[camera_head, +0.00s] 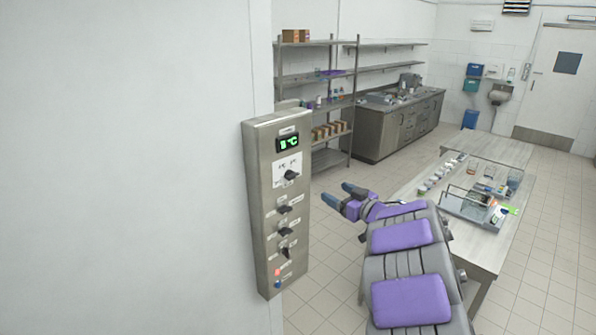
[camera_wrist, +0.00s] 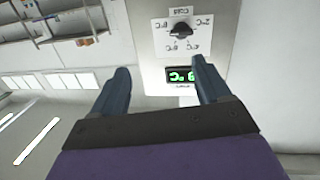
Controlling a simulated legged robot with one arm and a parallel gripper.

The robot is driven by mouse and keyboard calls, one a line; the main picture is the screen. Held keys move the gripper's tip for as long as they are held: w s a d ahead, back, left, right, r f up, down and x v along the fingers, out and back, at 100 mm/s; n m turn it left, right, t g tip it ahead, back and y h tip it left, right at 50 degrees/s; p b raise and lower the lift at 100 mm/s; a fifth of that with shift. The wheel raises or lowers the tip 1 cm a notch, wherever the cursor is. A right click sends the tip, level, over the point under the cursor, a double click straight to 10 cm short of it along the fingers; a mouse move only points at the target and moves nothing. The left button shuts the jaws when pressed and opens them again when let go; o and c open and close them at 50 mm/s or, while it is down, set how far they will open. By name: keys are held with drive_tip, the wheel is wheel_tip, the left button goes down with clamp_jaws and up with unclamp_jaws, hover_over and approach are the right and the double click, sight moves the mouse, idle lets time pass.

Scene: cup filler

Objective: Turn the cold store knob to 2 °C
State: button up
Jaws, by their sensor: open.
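A metal control panel (camera_head: 265,225) is fixed to the end of the white wall. Its green display (camera_head: 288,142) shows a °C reading whose digit I cannot make out for certain. The dark top knob (camera_head: 291,175) sits just below the display, among small labels. In the wrist view, which is upside down, the knob (camera_wrist: 181,30) lies beyond the fingertips, and my right finger partly covers the display (camera_wrist: 180,75). My gripper (camera_head: 337,193) is open and empty, to the right of the panel and apart from the knob.
Several more dark knobs (camera_head: 284,231) and coloured buttons (camera_head: 277,278) sit lower on the panel. A long table (camera_head: 490,245) with labware stands at the right. Shelves (camera_head: 315,80) and a counter (camera_head: 400,125) stand behind. The tiled floor between is clear.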

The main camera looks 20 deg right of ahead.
drive_tip(key=s+y, duration=0.2)
drive_tip(key=n+p, duration=0.1)
approach(295, 177)
drive_tip(key=shift+y, duration=0.3)
drive_tip(key=x, duration=0.3)
drive_tip(key=d+x, duration=0.1)
drive_tip(key=x, duration=0.1)
drive_tip(key=shift+w+a+f+p, duration=0.1)
drive_tip(key=shift+w+f+p, duration=0.15)
drive_tip(key=shift+p, duration=0.15)
drive_tip(key=w+a, duration=0.1)
drive_tip(key=w, duration=0.1)
drive_tip(key=shift+w+a+r, duration=0.15)
drive_tip(key=shift+w+a, duration=0.15)
drive_tip(key=shift+a, duration=0.05)
drive_tip(key=shift+w+a, duration=0.4)
drive_tip(key=shift+w, duration=0.15)
drive_tip(key=shift+d, duration=0.1)
drive_tip(key=shift+d, duration=0.1)
